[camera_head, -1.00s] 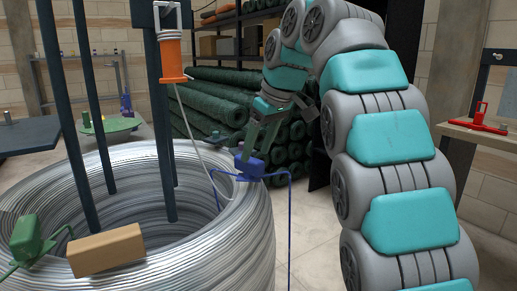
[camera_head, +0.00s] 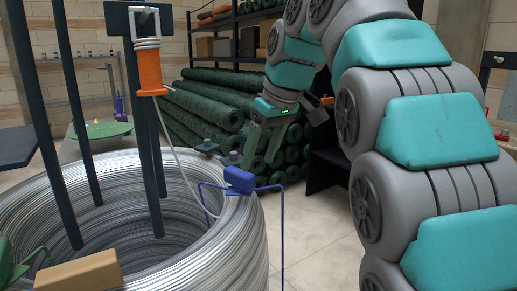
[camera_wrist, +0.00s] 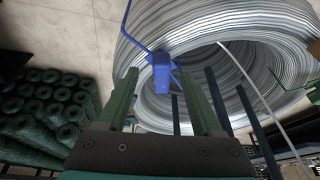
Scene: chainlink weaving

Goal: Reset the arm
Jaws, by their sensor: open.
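My gripper (camera_head: 265,147) hangs in the air in the head view, its two green fingers pointing down and spread apart with nothing between them. It is up and to the right of a blue block with bent blue wire legs (camera_head: 240,180), which rests at the right rim of a large coil of silver wire (camera_head: 215,250). In the wrist view my open fingers (camera_wrist: 162,100) frame the blue block (camera_wrist: 161,72) beyond them, apart from it. My teal and grey arm fills the right side of the head view.
An orange-handled tool (camera_head: 149,70) hangs with a pale cord by dark posts inside the coil. A tan block (camera_head: 80,273) and a green clamp-like piece (camera_head: 15,265) lie on the coil's near left. Rolls of green mesh (camera_head: 215,110) are stacked behind.

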